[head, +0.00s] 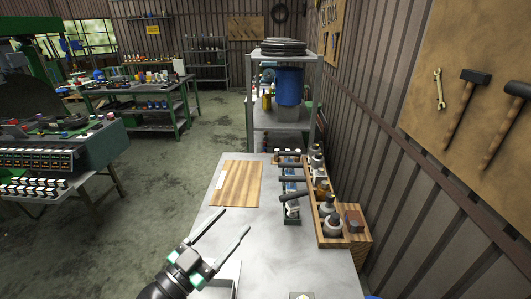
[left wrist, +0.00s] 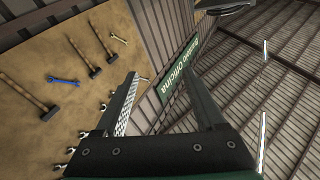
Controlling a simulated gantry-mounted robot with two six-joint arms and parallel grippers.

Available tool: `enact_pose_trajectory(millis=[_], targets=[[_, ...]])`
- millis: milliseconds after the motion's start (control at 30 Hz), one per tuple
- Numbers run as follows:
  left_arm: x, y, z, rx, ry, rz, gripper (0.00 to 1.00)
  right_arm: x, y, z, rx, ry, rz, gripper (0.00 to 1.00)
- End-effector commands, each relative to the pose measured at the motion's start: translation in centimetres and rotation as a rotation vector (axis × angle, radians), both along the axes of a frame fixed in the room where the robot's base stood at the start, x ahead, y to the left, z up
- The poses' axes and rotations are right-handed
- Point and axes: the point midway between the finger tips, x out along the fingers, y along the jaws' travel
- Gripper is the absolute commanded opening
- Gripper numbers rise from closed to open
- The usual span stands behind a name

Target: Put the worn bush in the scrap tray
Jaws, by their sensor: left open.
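My left gripper (head: 235,220) is open and empty, raised above the front left part of the grey bench. In the left wrist view its two fingers (left wrist: 162,75) are spread, with only wall and roof between them. A pale open tray (head: 222,282) shows partly below the gripper at the bottom edge; I cannot tell whether it is the scrap tray. A small light object (head: 301,296) is cut off at the bottom edge. I cannot pick out the worn bush in either view. My right gripper is not in view.
The grey bench (head: 262,240) is clear in its middle. A wooden board (head: 236,184) lies at the back left. A dark holder with black-handled tools (head: 291,212) stands beside a wooden rack of bottles (head: 328,243) along the right. A tool wall (head: 465,90) rises at the right.

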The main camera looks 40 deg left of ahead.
Motion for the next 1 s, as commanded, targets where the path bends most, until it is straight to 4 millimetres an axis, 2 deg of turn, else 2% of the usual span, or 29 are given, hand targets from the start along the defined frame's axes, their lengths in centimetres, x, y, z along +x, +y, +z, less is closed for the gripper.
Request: enact_pose_trajectory(millis=[33,67,100,200,300,400,433,767,867,967,1000], targets=[[1.7,-2.6,6.0,0.017,-0.116,-0.052,0.71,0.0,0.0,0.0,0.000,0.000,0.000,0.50],[2.2,-4.0,9.2,0.015,-0.177,-0.076,0.71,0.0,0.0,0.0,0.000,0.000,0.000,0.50],[2.4,-6.0,13.4,0.004,-0.260,-0.109,0.71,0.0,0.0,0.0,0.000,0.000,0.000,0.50],[1.2,-10.2,22.4,-0.051,-0.446,-0.182,0.71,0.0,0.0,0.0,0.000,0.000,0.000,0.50],[-1.0,-12.9,28.6,-0.117,-0.581,-0.238,0.71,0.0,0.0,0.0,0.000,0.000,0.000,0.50],[-2.6,-14.0,31.7,-0.162,-0.653,-0.269,0.71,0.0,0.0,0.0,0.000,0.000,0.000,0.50],[-2.8,-14.2,32.1,-0.169,-0.663,-0.273,0.71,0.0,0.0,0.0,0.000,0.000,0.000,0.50],[-3.0,-14.2,32.8,-0.176,-0.671,-0.276,0.71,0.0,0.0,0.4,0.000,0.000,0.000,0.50],[-3.0,-14.2,34.6,-0.175,-0.671,-0.276,0.71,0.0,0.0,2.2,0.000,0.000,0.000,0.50],[-3.0,-14.2,38.0,-0.175,-0.671,-0.276,0.71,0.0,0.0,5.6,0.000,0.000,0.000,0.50],[-3.0,-14.2,39.8,-0.175,-0.671,-0.276,0.71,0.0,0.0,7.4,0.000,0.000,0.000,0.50]])
